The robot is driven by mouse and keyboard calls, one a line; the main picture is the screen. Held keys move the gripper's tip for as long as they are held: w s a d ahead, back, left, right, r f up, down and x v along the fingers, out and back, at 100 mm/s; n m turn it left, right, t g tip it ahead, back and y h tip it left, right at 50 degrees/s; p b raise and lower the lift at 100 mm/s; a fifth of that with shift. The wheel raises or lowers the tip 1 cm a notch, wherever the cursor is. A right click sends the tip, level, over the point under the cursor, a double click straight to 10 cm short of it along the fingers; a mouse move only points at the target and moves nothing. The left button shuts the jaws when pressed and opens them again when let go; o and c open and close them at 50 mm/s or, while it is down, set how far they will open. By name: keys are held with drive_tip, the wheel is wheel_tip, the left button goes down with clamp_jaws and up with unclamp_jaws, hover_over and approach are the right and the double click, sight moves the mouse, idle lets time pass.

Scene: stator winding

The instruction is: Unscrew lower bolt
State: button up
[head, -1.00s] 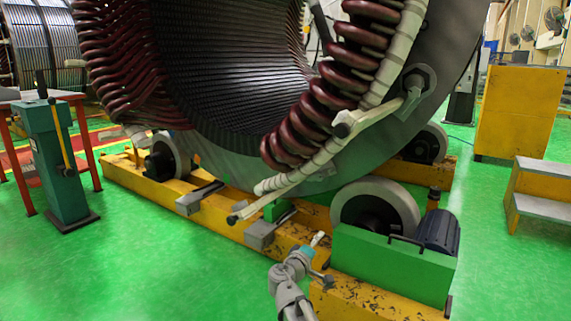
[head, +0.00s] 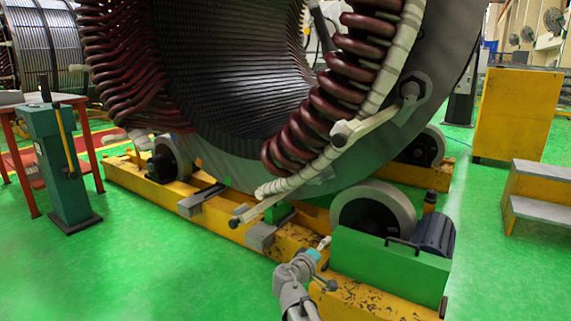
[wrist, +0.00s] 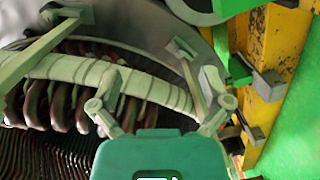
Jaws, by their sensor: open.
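The big stator (head: 410,130) carries red coils and a white wrapped ring. A light upper bracket bar runs from a hex nut (head: 414,86) to a dark-capped end (head: 340,138). A lower bracket bar (head: 258,209) ends in a dark round tip, which may be the lower bolt (head: 234,222). My gripper (head: 324,243) is right of and below that tip, apart from it. In the wrist view, my gripper (wrist: 160,88) is open and empty, its fingers spread before the wrapped ring (wrist: 140,82). Two bracket bars show there, one upper left (wrist: 40,55) and one near the right finger (wrist: 190,78).
A yellow base (head: 140,185) with rollers (head: 375,205) supports the stator. A green motor housing (head: 385,268) stands just right of my gripper. Grey blocks (head: 262,236) stick out from the base. Green floor (head: 170,270) is clear at front left.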

drive_tip(key=s+d+r+m+g+y+p, duration=0.25)
drive_tip(key=s+d+r+g+p, duration=0.2)
drive_tip(key=r+p, duration=0.6)
drive_tip(key=s+d+r+m+g+y+p, duration=0.1)
drive_tip(key=s+d+r+m+g+p, duration=0.3)
drive_tip(key=p, duration=1.2)
drive_tip(key=s+a+r+g+y+p, duration=0.1)
drive_tip(key=s+r+y+p, duration=0.1)
drive_tip(key=s+r+p, duration=0.2)
drive_tip(key=s+a+r+g+y+p, duration=0.1)
drive_tip(key=s+r+g+y+p, duration=0.1)
drive_tip(key=r+p, duration=0.7)
drive_tip(key=s+r+g+y+p, duration=0.2)
drive_tip(key=s+r+p, duration=0.3)
drive_tip(key=p, duration=0.6)
drive_tip(key=shift+s+a+r+y, duration=0.3)
drive_tip(key=shift+a+r+y, duration=0.15)
drive_tip(key=shift+r, duration=0.5)
drive_tip(key=shift+m, duration=0.25)
